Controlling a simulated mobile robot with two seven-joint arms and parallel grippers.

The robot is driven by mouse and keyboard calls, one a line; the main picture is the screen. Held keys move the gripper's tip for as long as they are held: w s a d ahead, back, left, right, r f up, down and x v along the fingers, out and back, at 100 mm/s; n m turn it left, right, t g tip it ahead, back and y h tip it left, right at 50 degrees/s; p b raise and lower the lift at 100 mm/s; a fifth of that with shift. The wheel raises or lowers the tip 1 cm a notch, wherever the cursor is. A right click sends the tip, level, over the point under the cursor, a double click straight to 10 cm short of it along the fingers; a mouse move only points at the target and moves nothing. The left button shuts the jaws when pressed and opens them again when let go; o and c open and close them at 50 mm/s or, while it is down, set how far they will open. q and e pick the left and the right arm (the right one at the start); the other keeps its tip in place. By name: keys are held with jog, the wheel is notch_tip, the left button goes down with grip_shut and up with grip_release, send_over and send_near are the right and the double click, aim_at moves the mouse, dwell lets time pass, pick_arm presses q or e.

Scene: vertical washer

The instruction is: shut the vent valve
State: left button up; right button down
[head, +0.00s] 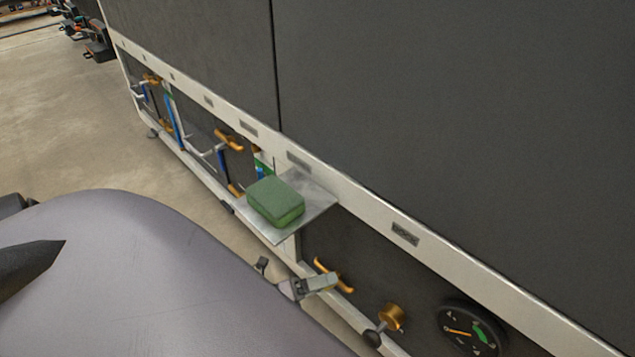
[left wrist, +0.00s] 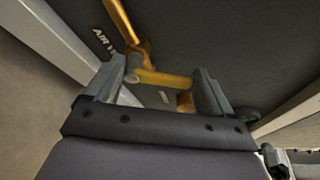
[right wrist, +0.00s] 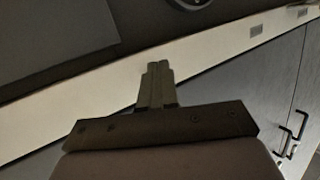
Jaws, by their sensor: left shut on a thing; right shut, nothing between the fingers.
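The vent valve (head: 346,289) is an orange handle on the dark lower panel of the machine. In the head view my left gripper (head: 322,281) is at this handle. In the left wrist view the handle (left wrist: 165,79) lies crosswise between the two fingers of my left gripper (left wrist: 158,86), which is shut on it. A partly hidden label beginning "AIR V" (left wrist: 104,41) is beside it on the panel. My right gripper (right wrist: 158,75) is shut and empty, its fingers together in front of a pale rail in the right wrist view.
A green sponge-like block (head: 276,202) lies on a small metal shelf (head: 318,205) above and left of the valve. A brass knob (head: 391,317) and a round gauge (head: 469,329) are to its right. More orange handles (head: 229,139) and blue pipes are farther left. Open floor lies left.

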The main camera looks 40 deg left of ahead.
pick_arm(q)
jog(key=n, duration=0.2)
jog(key=a+n+t+h, duration=0.1)
jog(key=shift+w+r+n+b, duration=0.15)
jog(key=shift+r+n+b, duration=0.05)
jog(key=shift+n+b, duration=0.2)
jog(key=shift+t, duration=0.3)
jog(key=o, duration=1.3)
jog(key=shift+a, duration=0.1)
jog(key=shift+o, duration=0.2)
jog(key=v, duration=0.7)
jog(key=shift+p, duration=0.45)
jog(key=shift+a, duration=0.15)
